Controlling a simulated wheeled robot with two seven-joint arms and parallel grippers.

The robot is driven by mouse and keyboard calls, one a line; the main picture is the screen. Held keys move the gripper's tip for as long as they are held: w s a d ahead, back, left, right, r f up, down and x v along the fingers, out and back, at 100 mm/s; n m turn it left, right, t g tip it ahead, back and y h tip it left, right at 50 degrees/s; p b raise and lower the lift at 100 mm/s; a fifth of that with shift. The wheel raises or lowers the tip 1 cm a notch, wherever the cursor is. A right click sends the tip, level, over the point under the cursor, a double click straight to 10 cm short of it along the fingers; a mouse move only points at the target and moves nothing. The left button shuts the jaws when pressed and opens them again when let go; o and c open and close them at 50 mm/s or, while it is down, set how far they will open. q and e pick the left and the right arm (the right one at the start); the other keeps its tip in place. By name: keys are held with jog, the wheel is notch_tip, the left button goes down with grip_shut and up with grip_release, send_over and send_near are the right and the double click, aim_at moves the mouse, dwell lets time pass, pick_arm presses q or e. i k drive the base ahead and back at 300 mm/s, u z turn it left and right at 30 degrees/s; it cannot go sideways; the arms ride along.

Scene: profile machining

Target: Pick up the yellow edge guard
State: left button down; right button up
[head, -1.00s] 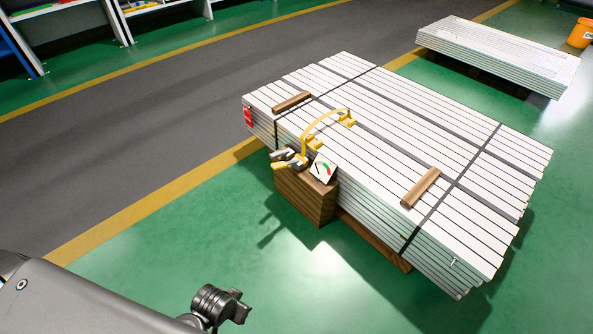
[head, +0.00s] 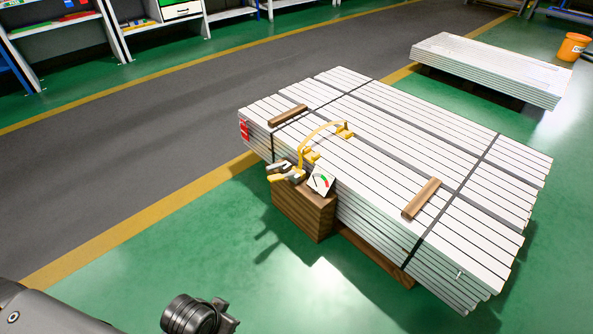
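A yellow arched piece (head: 322,129) with block-like ends stands on the near left part of the stack of white profiles (head: 440,140). One yellow end block (head: 345,131) rests on the profiles; another yellow block (head: 309,155) is near the stack's edge. I take these yellow parts for the edge guard, but cannot tell exactly which part it is. Part of my arm (head: 50,315) and a dark round part of mine (head: 190,315) show at the bottom left, well apart from the stack.
A wooden box (head: 305,210) with yellow-handled tools (head: 286,173) and a dial card (head: 320,181) stands against the stack. Dark straps and two wooden strips (head: 421,198) lie across the profiles. A second stack (head: 490,68) is behind. Green floor in front is clear.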

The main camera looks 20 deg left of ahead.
aim_at(311, 157)
jog(key=z, duration=0.15)
jog(key=i, duration=1.65)
jog(key=z, duration=0.35)
